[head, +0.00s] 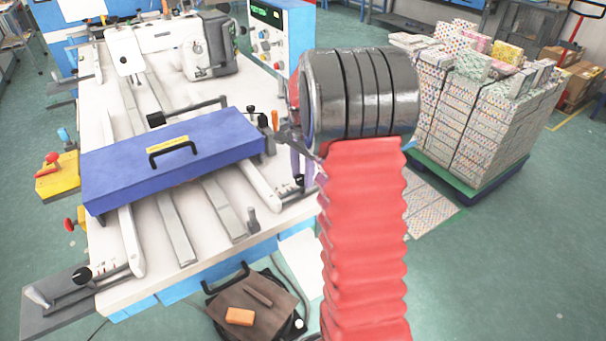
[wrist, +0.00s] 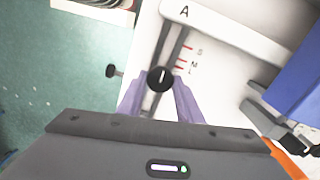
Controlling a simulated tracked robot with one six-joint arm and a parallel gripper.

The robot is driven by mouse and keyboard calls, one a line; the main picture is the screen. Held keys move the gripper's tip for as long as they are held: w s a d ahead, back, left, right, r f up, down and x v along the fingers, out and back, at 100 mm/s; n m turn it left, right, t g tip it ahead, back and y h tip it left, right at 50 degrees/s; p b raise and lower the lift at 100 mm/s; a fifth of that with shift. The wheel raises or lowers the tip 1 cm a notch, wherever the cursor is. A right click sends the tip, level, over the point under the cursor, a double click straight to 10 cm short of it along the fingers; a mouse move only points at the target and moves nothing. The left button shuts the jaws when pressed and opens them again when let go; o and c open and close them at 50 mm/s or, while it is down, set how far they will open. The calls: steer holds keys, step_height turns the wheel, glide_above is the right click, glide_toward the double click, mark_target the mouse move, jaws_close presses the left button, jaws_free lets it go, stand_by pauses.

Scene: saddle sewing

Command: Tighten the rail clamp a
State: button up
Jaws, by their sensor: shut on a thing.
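The rail clamp's round black knob (wrist: 160,79) has a white line across its top, pointing nearly straight up the picture. It sits on a dark bar beside the white rail (wrist: 225,25) marked "A". My gripper (wrist: 161,90) has its purple fingers closed on the knob, one on each side. In the head view my gripper (head: 301,164) is at the right edge of the white table, and my red arm hides part of it. The black knob (head: 299,181) shows just below the fingers.
A blue case (head: 170,158) with a black handle lies across the rails, left of my gripper; its edge also shows in the wrist view (wrist: 298,85). Red marks (wrist: 184,58) with letters are beside the bar. A control box (head: 280,35) stands behind. A loaded pallet (head: 470,180) stands right.

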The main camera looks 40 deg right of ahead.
mark_target(302, 177)
steer(key=o, duration=1)
steer(key=shift+o, duration=0.2)
step_height(302, 177, up, 14)
steer(key=shift+f, duration=0.15)
steer(key=shift+w, duration=0.1)
stand_by(0.4)
